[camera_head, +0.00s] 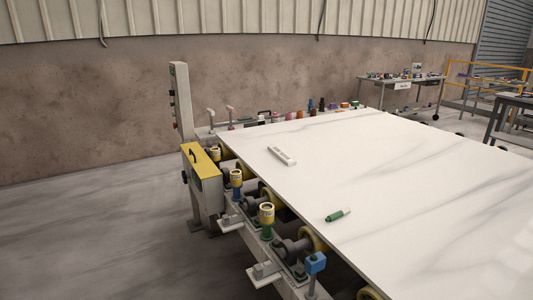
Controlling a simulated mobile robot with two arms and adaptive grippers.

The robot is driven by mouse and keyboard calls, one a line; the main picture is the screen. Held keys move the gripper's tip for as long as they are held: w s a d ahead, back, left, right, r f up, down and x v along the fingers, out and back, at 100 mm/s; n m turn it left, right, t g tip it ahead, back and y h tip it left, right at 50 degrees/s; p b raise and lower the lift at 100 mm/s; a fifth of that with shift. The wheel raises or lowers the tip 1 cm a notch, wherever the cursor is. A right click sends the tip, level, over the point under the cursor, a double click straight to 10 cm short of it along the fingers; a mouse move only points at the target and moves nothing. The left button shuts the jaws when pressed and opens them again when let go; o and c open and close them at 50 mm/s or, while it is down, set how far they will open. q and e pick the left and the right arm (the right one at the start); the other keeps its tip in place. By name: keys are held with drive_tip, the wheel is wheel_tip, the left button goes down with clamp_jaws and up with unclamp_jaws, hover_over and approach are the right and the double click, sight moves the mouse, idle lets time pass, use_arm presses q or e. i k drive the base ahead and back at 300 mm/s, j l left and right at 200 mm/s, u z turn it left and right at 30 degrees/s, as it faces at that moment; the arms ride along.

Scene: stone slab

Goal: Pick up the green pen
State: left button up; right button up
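The green pen (338,214) lies on the white stone slab (420,180), near the slab's left edge. It is short and thick, with a green body and a pale end, and nothing covers it. Neither my left nor my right gripper shows in the head view.
A white bar-shaped object (282,155) lies on the slab farther back. A roller machine with a yellow-topped box (202,162) and several yellow rollers runs along the slab's left edge. Small coloured items line the slab's far edge. A cluttered table (402,80) stands at the back right.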

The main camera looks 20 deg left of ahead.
sight(342, 212)
drive_tip(key=z, duration=0.6)
drive_tip(key=i+j+z, duration=0.15)
drive_tip(key=j+z, duration=0.2)
drive_tip(key=j, duration=0.2)
drive_tip(key=i+j+z, duration=0.1)
drive_tip(key=j+z, duration=0.2)
drive_tip(key=j, duration=0.25)
drive_tip(key=j+z, duration=0.35)
drive_tip(key=j, duration=0.2)
drive_tip(key=i, duration=0.05)
